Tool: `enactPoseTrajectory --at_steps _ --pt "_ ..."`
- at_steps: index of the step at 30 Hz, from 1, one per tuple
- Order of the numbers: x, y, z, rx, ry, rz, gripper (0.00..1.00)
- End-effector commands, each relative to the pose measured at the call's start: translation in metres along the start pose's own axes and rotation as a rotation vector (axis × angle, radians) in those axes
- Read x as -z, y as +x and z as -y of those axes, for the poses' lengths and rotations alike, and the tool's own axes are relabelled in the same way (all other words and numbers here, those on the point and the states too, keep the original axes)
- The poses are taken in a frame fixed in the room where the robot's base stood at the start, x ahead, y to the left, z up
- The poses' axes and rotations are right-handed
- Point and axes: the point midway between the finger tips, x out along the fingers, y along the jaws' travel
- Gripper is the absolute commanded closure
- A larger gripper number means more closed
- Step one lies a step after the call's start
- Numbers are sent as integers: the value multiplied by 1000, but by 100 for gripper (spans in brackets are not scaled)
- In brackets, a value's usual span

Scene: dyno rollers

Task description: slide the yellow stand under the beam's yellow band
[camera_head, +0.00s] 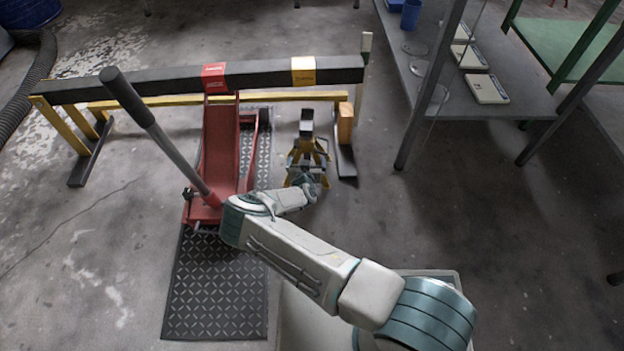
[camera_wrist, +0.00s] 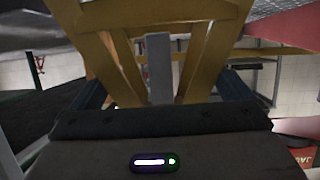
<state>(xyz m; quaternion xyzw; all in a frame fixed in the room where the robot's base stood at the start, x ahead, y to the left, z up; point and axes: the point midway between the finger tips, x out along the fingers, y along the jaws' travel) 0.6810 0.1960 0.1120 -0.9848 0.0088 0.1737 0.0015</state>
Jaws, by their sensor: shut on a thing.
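The yellow stand (camera_head: 308,158) stands on the floor in front of the beam, with a dark saddle on top. The beam (camera_head: 145,80) is dark and long, with a yellow band (camera_head: 303,70) near its right end and a red band (camera_head: 213,76) left of it. In the head view the stand's top is below and slightly right of the yellow band, on the near side of the beam. My gripper (camera_head: 304,184) is low at the stand's near side, shut on it. In the wrist view the stand's yellow legs (camera_wrist: 200,60) fill the space before my gripper (camera_wrist: 165,105). Its fingertips are partly hidden.
A red floor jack (camera_head: 220,150) with a long grey handle (camera_head: 150,125) stands left of the stand, on a dark mat (camera_head: 215,300). The trestle's right leg (camera_head: 344,150) is close on the right. A grey shelf table (camera_head: 535,100) stands further right.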

Motion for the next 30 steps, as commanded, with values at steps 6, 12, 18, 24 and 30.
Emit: enactPoseTrajectory --at_steps 6,12,18,24,30 --pt "6 18 2 2 4 -2 56" --pt "12 32 4 2 3 -3 56" --pt "17 47 6 3 2 -2 56" --pt "23 62 8 2 3 -3 56" --pt "26 71 10 2 1 -1 56"
